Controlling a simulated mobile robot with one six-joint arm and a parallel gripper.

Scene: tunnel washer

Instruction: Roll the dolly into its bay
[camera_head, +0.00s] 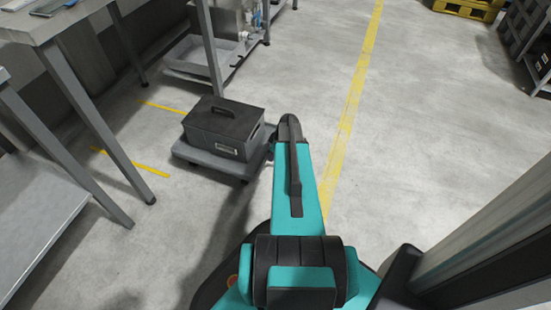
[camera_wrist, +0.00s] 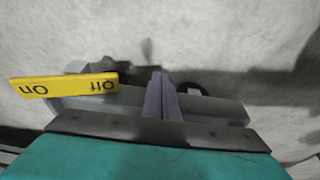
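The dolly (camera_head: 222,163) is a low grey platform on the floor at left centre in the head view. It carries a dark grey box (camera_head: 225,127) with a top handle. Two yellow floor lines (camera_head: 131,162) and (camera_head: 161,107) lie to its left, and the dolly is right of them. My arm reaches down at the dolly's right edge, hiding my gripper there. In the wrist view the fingers of my gripper (camera_wrist: 161,98) are together, with nothing visible between them. A yellow On/Off plate (camera_wrist: 64,85) is left of the fingers, above a grey surface.
A workbench (camera_head: 62,25) and a lower shelf (camera_head: 35,215) stand at left, their legs near the floor lines. A steel wheeled frame (camera_head: 205,60) is behind the dolly. A long yellow line (camera_head: 355,95) runs along the open floor at right.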

